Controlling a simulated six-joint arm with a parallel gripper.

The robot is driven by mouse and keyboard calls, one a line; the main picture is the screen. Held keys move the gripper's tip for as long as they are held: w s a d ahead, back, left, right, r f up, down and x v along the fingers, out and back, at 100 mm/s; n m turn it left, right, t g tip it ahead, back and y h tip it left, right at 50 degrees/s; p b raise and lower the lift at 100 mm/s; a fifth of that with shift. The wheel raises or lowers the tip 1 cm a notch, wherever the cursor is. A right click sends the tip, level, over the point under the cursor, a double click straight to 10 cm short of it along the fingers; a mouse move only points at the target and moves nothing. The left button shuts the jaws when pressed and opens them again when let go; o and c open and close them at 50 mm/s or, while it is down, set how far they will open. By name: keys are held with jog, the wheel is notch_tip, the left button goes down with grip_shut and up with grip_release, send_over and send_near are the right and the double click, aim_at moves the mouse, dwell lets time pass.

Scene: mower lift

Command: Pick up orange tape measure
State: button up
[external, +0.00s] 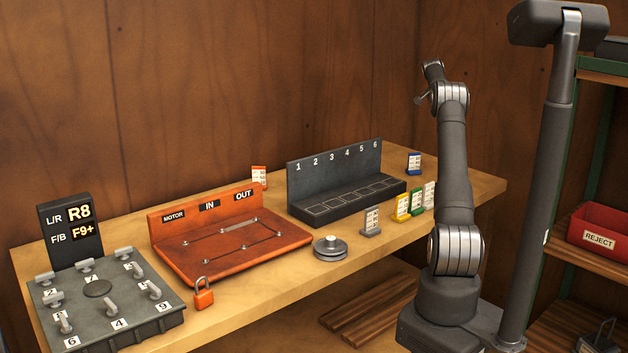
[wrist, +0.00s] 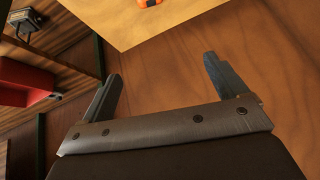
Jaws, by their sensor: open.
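An orange object (wrist: 150,3) lies on the pale wooden bench top, cut off by the top edge of the wrist view. It may be the orange tape measure, but too little of it shows to be sure. I cannot make out a tape measure in the external view. My gripper (wrist: 162,66) is open and empty, with its two fingers spread wide and clear of the orange object. In the external view my arm stands upright at the bench's front right, its end raised high above the bench; the fingers are hard to make out there.
On the bench (external: 280,290) are a lever box (external: 105,310), an orange padlock (external: 203,294), an orange-red tray (external: 275,240), a pulley (external: 330,248), a numbered rack (external: 330,170) and several colored tags. A red REJECT bin (external: 598,232) sits on shelving at right. A dark post (external: 545,180) stands beside my arm.

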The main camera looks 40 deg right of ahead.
jog(key=d+f, duration=0.2)
jog(key=f, duration=0.4)
jog(key=d+f, duration=0.2)
jog(key=f, duration=0.5)
jog(key=d+f, duration=0.1)
jog(key=f, duration=0.6)
jog(key=shift+w+d+f, duration=0.2)
jog(key=shift+w+d, duration=0.1)
jog(key=shift+d, duration=0.1)
jog(key=shift+d+r+x, duration=0.1)
jog(key=shift+d+x, duration=0.05)
jog(key=shift+x, duration=1.45)
jog(key=shift+d+r+x, duration=0.1)
jog(key=shift+d+x, duration=0.05)
jog(key=shift+x, duration=1.45)
jog(key=shift+w, duration=0.15)
jog(key=c, duration=1.4)
